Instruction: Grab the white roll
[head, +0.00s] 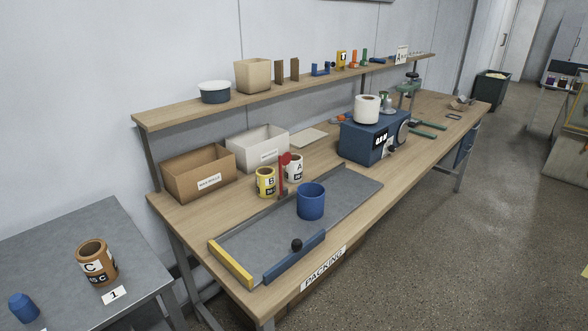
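A white roll (294,168) marked A stands upright on the wooden bench, just behind the grey tray area. A yellow roll (266,182) marked B stands to its left, and a red upright piece (283,172) partly hides the white roll's left side. Another plain white roll (367,109), with a hole in its top, stands on top of the blue machine (362,140) farther right. Neither of my grippers is in view.
A blue cylinder (311,201) stands on the grey tray (345,195). White (243,153) and brown (184,179) boxes stand behind. A shelf (170,112) overhangs the bench's back. A brown roll (96,262) marked C stands on the grey left table (60,237).

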